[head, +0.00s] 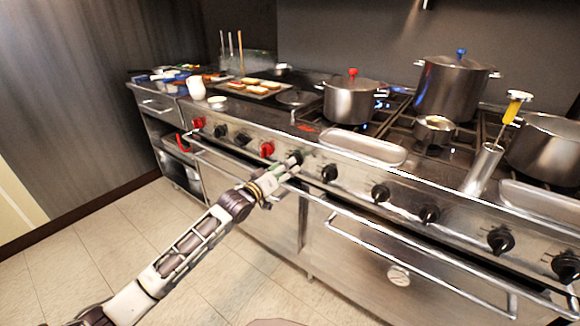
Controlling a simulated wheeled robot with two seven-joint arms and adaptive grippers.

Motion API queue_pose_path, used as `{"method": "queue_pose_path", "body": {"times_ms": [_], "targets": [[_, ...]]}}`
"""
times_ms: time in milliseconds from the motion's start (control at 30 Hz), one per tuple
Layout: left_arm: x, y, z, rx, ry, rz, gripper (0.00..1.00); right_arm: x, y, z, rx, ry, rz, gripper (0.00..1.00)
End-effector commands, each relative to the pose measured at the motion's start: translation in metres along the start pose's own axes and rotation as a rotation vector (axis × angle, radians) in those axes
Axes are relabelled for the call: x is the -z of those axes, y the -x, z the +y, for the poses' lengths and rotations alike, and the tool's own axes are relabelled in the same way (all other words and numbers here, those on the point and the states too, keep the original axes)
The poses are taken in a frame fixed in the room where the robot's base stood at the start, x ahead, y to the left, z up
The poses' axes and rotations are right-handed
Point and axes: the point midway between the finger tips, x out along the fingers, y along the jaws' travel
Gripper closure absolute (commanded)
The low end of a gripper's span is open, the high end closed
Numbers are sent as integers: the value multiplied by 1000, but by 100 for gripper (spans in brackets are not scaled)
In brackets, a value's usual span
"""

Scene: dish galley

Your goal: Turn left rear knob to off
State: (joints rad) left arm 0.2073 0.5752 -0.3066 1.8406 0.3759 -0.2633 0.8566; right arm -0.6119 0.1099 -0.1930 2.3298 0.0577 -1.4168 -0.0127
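The stove front (350,168) carries a row of knobs. A black knob (297,157) is right at the fingertips of my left gripper (287,166), partly covered by them. I cannot tell whether the fingers are closed around it. More black knobs (329,173) run to the right, and a red knob (267,149) is just left of the gripper. The knobs bear no readable labels, so I cannot tell which is the left rear one. Blue flame (381,104) shows by the pot with the red lid knob (350,98). My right gripper is out of view.
A long oven handle (420,258) juts out below the knobs. A metal tray (362,147) and a cylinder with a yellow-handled tool (482,168) stand along the stove's front edge. A large pot (452,92) stands behind. The tiled floor in front is clear.

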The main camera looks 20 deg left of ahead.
Motion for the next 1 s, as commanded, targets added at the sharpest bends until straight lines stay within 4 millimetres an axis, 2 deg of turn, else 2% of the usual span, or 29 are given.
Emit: {"method": "queue_pose_path", "body": {"times_ms": [500, 967, 1000], "targets": [[0, -31, 0, 0, 0, 0, 33, 6, 11, -2, 5, 4, 28, 60], [0, -35, 0, 1, -1, -1, 33, 4, 12, -3, 6, 4, 27, 60], [0, -35, 0, 1, -1, 0, 37, 4, 12, -3, 6, 4, 26, 60]]}}
